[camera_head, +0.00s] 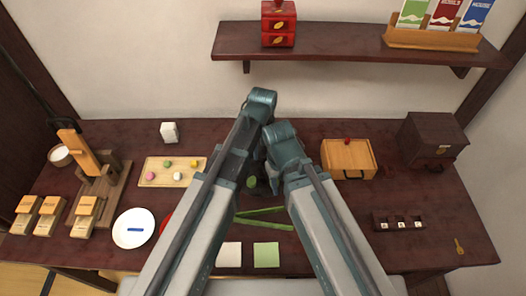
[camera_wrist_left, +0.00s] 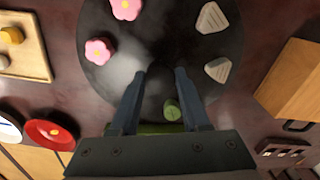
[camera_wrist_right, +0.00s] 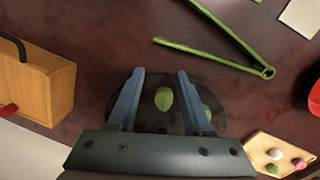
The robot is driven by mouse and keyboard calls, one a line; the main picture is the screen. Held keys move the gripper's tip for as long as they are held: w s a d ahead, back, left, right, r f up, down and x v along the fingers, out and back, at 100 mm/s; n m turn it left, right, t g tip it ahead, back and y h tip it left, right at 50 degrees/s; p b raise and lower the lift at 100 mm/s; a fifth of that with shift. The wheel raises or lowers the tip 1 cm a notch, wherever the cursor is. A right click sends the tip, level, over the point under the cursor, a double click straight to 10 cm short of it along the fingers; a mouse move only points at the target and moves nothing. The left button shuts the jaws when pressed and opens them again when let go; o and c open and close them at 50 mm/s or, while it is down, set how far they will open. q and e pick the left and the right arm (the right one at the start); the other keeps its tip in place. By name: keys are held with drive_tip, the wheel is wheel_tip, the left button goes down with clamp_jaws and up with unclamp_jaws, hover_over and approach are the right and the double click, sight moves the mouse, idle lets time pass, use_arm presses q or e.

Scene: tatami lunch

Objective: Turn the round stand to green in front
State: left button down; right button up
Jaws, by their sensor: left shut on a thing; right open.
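The round stand is a dark disc, seen best in the left wrist view (camera_wrist_left: 205,85). It carries pink flower pieces (camera_wrist_left: 100,51) at upper left, grey triangular pieces (camera_wrist_left: 217,69) at right and a green piece (camera_wrist_left: 172,109) at the bottom, the side nearer me. My left gripper (camera_wrist_left: 160,72) is over the stand and shut on it; the exact grip spot is dark. My right gripper (camera_wrist_right: 161,72) is open by the stand's edge, with a green piece (camera_wrist_right: 163,98) showing between its fingers. In the head view my arms hide most of the stand.
Green tongs (camera_head: 262,224) lie in front of the stand. A tray of sweets (camera_head: 152,180) and white plate (camera_head: 124,237) are at left. A wooden box (camera_head: 347,170) is close at right. A shelf (camera_head: 345,45) hangs behind.

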sight(262, 153)
use_arm(q)
drive_tip(key=shift+c, duration=1.8)
unclamp_jaws()
use_arm(e)
drive_tip(key=shift+r, duration=0.1)
use_arm(q)
wheel_tip(262, 153, up, 14)
drive_tip(key=p, duration=1.4)
use_arm(e)
wheel_tip(262, 153, up, 14)
use_arm(q)
drive_tip(key=shift+f, duration=0.15)
use_arm(e)
drive_tip(key=shift+f, duration=0.2)
use_arm(q)
drive_tip(key=shift+a, duration=0.1)
